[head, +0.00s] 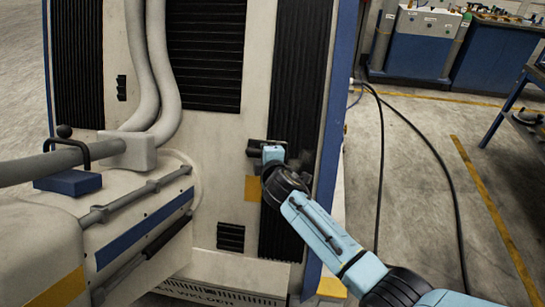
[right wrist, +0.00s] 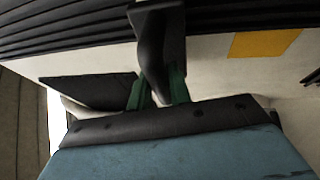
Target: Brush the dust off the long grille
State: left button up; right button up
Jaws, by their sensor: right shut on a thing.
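The long grille (head: 299,55) is a tall black ribbed strip on the right part of the pale machine panel. My right gripper (head: 268,152) is beside it, at about mid-height, partly hidden by my wrist. In the right wrist view, the right gripper (right wrist: 157,94) is shut, its green pads on both sides of a dark brush (right wrist: 157,20). The brush reaches up to black ribs at the top of that view; I cannot tell whether it touches them. A faint grey patch beside the gripper may be dust, but is unclear. My left gripper is not in view.
A shorter black grille (head: 205,50) and grey hoses (head: 160,70) are left of the long one. A yellow label (head: 252,189) is below my gripper. A pale machine unit (head: 130,220) fills the lower left. Black cables (head: 410,130) cross open floor at right.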

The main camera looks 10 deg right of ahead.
jog(key=shift+f, duration=0.2)
jog(key=shift+s+d+f+p, duration=0.35)
jog(key=shift+s+d, duration=0.1)
jog(key=shift+d, duration=0.35)
jog(key=shift+s+d+f+p, duration=0.2)
jog(key=shift+s+d+f, duration=0.2)
jog(key=shift+d, duration=0.4)
jog(key=s+d+p, duration=0.2)
jog(key=d+p, duration=0.1)
jog(key=d, duration=0.3)
jog(key=shift+d, duration=0.15)
jog(key=d, duration=0.1)
jog(key=d+p, duration=0.1)
jog(key=d, duration=0.1)
jog(key=shift+s, duration=0.4)
